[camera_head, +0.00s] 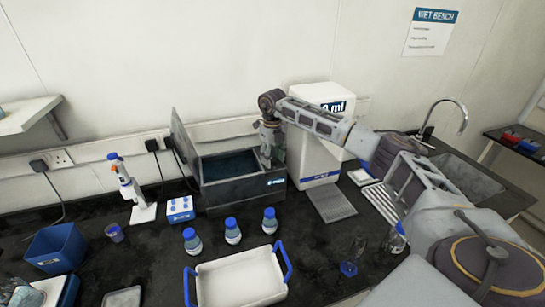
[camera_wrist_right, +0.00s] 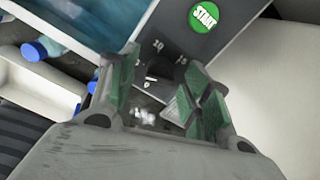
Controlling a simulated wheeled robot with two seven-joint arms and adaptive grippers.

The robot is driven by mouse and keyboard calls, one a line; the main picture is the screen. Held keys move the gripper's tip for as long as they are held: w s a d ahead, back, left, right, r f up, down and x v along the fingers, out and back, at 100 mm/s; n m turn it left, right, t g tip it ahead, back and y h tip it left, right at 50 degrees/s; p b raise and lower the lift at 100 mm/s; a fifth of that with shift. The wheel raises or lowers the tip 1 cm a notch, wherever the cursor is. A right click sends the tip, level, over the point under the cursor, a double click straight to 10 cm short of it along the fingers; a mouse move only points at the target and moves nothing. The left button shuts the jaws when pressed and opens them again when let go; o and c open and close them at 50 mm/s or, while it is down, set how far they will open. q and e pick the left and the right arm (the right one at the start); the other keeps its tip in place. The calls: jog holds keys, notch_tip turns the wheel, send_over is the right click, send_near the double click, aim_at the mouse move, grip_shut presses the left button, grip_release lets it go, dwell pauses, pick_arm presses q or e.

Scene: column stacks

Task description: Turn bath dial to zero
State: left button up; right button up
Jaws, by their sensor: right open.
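The bath (camera_head: 228,192) is a dark grey box with its lid raised and dark blue water inside, at the middle of the head view. My right gripper (camera_head: 274,164) is at its right end, pointing down. In the right wrist view, the open fingers (camera_wrist_right: 160,98) with green pads are over the bath's dark grey control panel (camera_wrist_right: 172,28), which carries a green START button (camera_wrist_right: 204,16). Printed scale numbers such as 10 and 15 show between and beyond the fingers. The dial is mostly hidden by the fingers, and its setting cannot be read. My left gripper is out of view.
A white dispenser box (camera_head: 318,160) stands close right of the bath. Blue-capped bottles (camera_head: 232,232) and a white tray with blue handles (camera_head: 240,278) are in front. The sink (camera_head: 465,180) is at right.

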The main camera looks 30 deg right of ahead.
jog(key=shift+c, duration=0.2)
jog(key=c, duration=1)
jog(key=shift+n, duration=0.5)
jog(key=shift+n+b, duration=0.6)
jog(key=shift+n, duration=0.5)
jog(key=n+b, duration=0.1)
jog(key=n, duration=0.2)
jog(key=shift+n, duration=0.4)
jog(key=n, duration=0.3)
jog(key=shift+n+b, duration=0.35)
jog(key=shift+n, duration=1.65)
jog(key=shift+r, duration=0.1)
